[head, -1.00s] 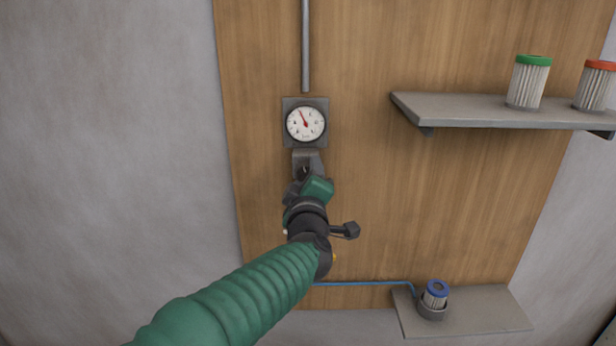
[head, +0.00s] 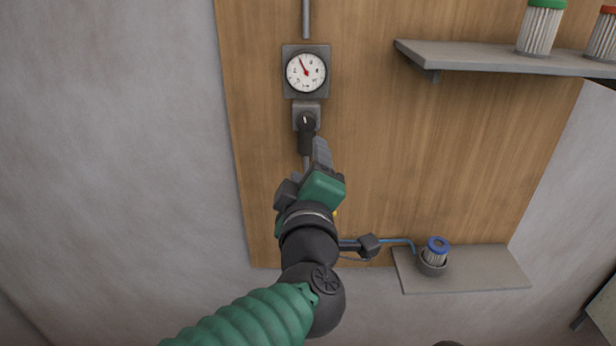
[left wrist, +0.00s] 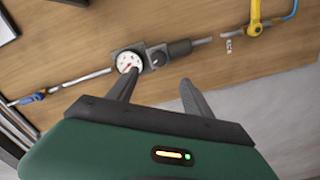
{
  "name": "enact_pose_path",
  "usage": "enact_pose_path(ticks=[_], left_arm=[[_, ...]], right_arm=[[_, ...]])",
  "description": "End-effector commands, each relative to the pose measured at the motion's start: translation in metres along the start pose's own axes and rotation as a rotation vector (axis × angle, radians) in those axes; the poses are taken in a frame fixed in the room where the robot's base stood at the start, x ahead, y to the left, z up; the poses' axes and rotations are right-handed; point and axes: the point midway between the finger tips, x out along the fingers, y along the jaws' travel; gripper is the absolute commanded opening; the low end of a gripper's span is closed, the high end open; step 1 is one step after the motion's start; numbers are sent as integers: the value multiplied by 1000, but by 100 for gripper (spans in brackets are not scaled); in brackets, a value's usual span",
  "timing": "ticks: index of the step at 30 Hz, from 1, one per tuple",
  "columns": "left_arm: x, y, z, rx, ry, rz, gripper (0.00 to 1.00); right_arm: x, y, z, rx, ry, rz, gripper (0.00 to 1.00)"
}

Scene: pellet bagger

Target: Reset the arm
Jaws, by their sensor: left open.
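My left gripper (head: 309,165) is open and empty in front of the wooden panel. In the head view it shows below the round gauge (head: 306,72) and the dark knob (head: 306,121) under that gauge. In the left wrist view its two fingers (left wrist: 156,90) stand apart with nothing between them. There the gauge (left wrist: 130,62) and knob (left wrist: 157,56) lie just beyond the fingertips, and the fingers look clear of both. The gauge has a white face and a red needle. My right gripper is in neither view.
An upper shelf (head: 480,56) holds a green-capped filter (head: 540,28) and a red-capped one (head: 603,34). A yellow valve handle (left wrist: 256,18) shows beside the pipe. The grey wall (head: 110,130) at left is clear.

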Motion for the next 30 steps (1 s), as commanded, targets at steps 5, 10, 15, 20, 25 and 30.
enact_pose_path(ticks=[5, 10, 15, 20, 25, 30], left_arm=[[-15, 0, 0, 0, 0, 0, 59], [-16, 0, 0, 1, 0, -1, 59], [-9, -11, 4, 46, -23, -3, 59], [12, -101, 34, 336, -234, -62, 59], [-17, -252, 58, 631, -581, -258, 59], [-96, -380, 54, 797, -919, -494, 59]], right_arm=[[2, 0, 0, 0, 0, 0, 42], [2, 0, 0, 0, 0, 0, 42], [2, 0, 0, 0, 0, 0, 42], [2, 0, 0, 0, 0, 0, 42], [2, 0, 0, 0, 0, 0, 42], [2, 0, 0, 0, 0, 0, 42]])
